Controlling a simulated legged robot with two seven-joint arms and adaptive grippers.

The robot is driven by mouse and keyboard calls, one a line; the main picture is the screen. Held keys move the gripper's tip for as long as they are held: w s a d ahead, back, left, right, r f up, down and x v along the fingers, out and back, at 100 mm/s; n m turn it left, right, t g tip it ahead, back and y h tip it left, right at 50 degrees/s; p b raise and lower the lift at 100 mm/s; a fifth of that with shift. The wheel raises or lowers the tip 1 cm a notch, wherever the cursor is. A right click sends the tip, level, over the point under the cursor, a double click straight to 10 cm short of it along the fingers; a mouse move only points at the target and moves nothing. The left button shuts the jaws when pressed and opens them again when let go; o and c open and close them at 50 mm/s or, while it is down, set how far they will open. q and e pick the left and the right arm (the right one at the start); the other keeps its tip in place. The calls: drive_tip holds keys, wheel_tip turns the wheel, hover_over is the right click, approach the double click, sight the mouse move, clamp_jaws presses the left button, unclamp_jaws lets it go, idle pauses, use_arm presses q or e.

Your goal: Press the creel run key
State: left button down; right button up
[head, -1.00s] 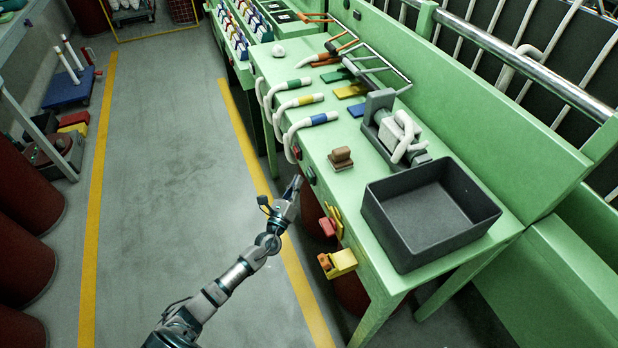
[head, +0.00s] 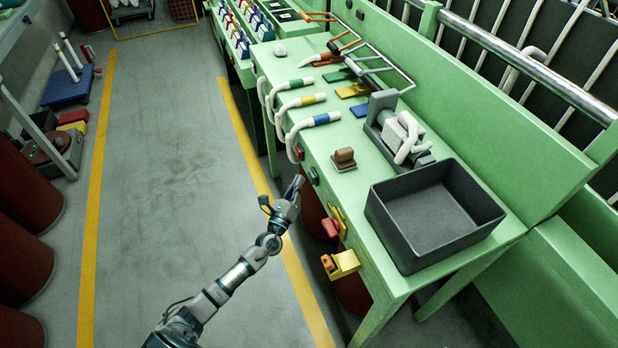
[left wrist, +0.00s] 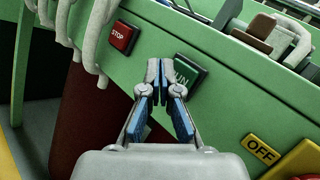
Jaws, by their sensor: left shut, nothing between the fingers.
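The green run key (head: 314,176) is on the front face of the green bench, and in the left wrist view its green block (left wrist: 191,74) shows "UN" with its left part hidden behind my fingers. My left gripper (head: 297,182) is shut and empty, just left of the key in the head view. In the left wrist view its fingertips (left wrist: 160,66) overlap the key's left edge. A small gap seems to show in the head view; contact is not clear. A red STOP key (left wrist: 123,37) is to the left. My right gripper is not in view.
A yellow OFF plate (left wrist: 262,149) is to the right of the run key. A red knob (head: 330,227) and yellow box (head: 346,263) stick out of the bench front. White curved tubes (head: 300,124) overhang the edge. The grey floor left of the bench is clear.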

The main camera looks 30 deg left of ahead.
use_arm(q)
drive_tip(key=shift+w+d+r, duration=0.2)
drive_tip(key=shift+w+d, duration=0.05)
drive_tip(key=shift+d, duration=0.35)
drive_tip(key=shift+a, duration=0.25)
drive_tip(key=shift+w+d, duration=0.15)
drive_tip(key=shift+d, duration=0.25)
drive_tip(key=shift+w, duration=0.2)
idle(0.4)
idle(0.3)
drive_tip(key=shift+s+a, duration=0.45)
drive_tip(key=shift+s, duration=0.2)
